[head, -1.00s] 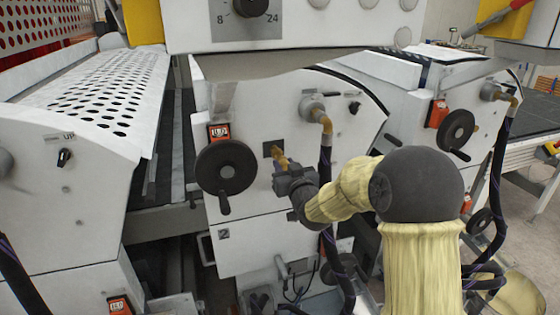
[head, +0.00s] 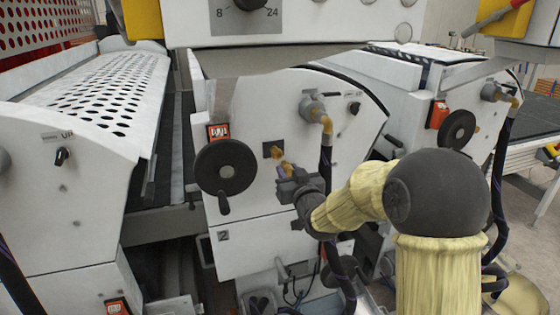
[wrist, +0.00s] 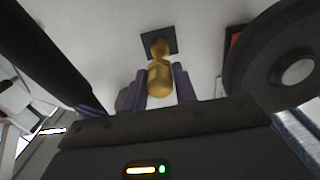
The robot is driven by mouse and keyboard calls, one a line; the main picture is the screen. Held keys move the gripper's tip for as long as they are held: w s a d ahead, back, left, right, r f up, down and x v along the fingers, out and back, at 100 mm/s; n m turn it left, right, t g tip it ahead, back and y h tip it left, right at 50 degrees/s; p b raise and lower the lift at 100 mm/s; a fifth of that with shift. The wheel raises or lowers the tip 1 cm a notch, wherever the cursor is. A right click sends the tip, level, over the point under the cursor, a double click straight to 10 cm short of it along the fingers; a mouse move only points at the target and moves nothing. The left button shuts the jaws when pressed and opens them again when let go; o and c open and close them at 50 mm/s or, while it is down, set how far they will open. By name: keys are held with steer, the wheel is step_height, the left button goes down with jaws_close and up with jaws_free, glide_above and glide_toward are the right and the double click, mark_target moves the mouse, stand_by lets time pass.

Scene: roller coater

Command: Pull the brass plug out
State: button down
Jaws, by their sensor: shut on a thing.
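The brass plug (wrist: 160,82) is between the two purple fingers of my gripper (wrist: 161,76) in the wrist view, and the gripper is shut on it. In the head view the plug (head: 288,167) shows at the tip of my gripper (head: 286,172), partly hidden by the fingers. A brass fitting (head: 278,153) sits on a small dark square plate (head: 267,149) on the white machine panel. In the head view the plug looks slightly apart from this fitting. In the wrist view plug and fitting line up, so the gap cannot be judged there.
A black handwheel (head: 224,166) is just left of the plate, close to my gripper. An elbow fitting with a dark hose (head: 325,165) hangs to the right. The white panel (head: 250,240) continues below.

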mark_target(290, 173)
steer(key=shift+s, duration=0.1)
steer(key=shift+b+v, duration=0.95)
steer(key=shift+v, duration=0.45)
steer(key=w+d+f+m+h+p, duration=0.15)
steer(key=d+f, duration=0.25)
steer(key=f, duration=0.5)
steer(key=d+f+m+t+h+p, duration=0.1)
steer(key=d+f+h, duration=0.1)
steer(key=d+f, duration=0.5)
steer(key=d+f+m+h+p, duration=0.1)
steer(key=d+f+h+p, duration=0.1)
steer(key=f, duration=0.9)
steer(key=s+d+f, duration=0.2)
steer(key=s+f, duration=0.1)
steer(key=f, duration=0.1)
steer(key=s+d+f+m+h+p, duration=0.1)
steer(key=s+d+f, duration=0.1)
steer(key=s+f, duration=0.1)
steer(key=shift+d+f, duration=0.35)
steer(key=shift+f, duration=0.45)
steer(key=shift+h, duration=0.25)
